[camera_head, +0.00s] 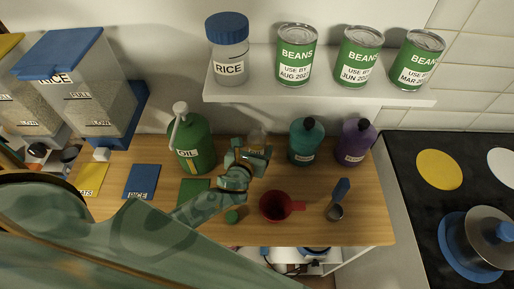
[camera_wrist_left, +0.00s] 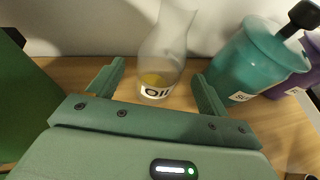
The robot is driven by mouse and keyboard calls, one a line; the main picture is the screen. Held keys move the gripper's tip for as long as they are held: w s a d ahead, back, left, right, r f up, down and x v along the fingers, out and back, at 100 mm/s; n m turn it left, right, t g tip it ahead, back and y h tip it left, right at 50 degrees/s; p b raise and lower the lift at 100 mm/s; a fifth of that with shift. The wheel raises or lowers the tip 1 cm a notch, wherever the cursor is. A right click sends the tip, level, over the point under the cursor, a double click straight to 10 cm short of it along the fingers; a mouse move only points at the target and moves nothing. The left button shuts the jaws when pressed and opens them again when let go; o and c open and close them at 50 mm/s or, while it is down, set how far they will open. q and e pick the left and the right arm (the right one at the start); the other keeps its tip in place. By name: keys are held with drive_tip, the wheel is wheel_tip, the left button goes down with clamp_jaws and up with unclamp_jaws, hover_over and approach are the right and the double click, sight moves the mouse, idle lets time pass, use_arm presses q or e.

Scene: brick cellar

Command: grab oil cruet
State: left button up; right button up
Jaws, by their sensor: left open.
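The oil cruet (camera_wrist_left: 163,56) is a clear glass bottle with an oil label and a little yellow liquid at its bottom. It stands upright on the wooden counter between the fingers' lines in the left wrist view, beyond their tips. In the head view the cruet (camera_head: 257,138) is largely hidden behind my left gripper (camera_head: 254,158). The left gripper also shows in the wrist view (camera_wrist_left: 158,82), open and empty, with its fingers apart on either side of the cruet. My right gripper is not in view.
A red cup (camera_head: 274,207) and a metal scoop (camera_head: 336,212) lie in front. A white shelf (camera_head: 320,90) overhangs the back.

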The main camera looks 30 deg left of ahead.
use_arm(q)
drive_tip(key=b+x, duration=0.1)
drive_tip(key=x, duration=0.5)
drive_tip(key=shift+r, duration=0.3)
drive_tip(key=shift+c, duration=1.2)
drive_tip(key=c, duration=0.8)
